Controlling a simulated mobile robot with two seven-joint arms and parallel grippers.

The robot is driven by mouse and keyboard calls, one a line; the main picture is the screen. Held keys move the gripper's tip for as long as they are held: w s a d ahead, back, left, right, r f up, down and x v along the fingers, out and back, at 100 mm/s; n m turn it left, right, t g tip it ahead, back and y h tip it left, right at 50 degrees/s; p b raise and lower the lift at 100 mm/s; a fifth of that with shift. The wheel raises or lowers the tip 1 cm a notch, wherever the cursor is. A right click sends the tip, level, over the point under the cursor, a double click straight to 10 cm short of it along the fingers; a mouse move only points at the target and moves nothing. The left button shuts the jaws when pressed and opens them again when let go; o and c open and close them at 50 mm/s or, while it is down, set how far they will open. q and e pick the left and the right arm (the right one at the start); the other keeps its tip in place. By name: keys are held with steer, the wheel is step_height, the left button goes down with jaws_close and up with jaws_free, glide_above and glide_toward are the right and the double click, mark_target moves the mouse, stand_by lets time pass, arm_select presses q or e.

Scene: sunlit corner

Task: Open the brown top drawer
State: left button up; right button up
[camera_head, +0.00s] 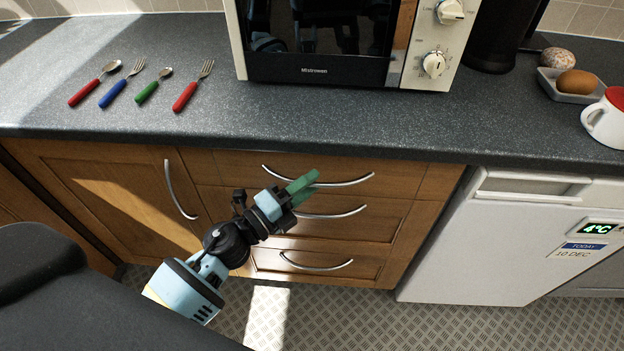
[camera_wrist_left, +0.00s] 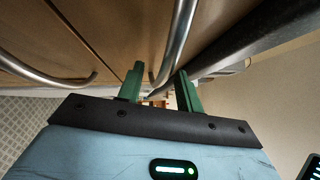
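The brown top drawer (camera_head: 405,178) is the uppermost of three wooden drawers below the countertop, and its front looks flush with the cabinet. Its curved metal handle (camera_head: 352,183) shows in the head view, partly covered by my gripper. My left gripper (camera_head: 311,181) has green fingers and is at the middle of this handle. In the left wrist view the fingers of my gripper (camera_wrist_left: 160,88) are apart, and the handle (camera_wrist_left: 180,42) runs down toward the gap between them. I cannot tell whether they touch it. My right gripper is not in view.
The dark countertop (camera_head: 330,122) overhangs just above the drawer. Middle (camera_head: 345,213) and bottom (camera_head: 325,268) drawer handles lie below. A cupboard door (camera_head: 120,195) is at left and a white fridge (camera_head: 485,245) at right. Cutlery and a microwave (camera_head: 330,75) stand on the counter.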

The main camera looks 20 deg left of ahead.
arm_select(q)
steer(key=shift+x, duration=0.75)
jaws_close()
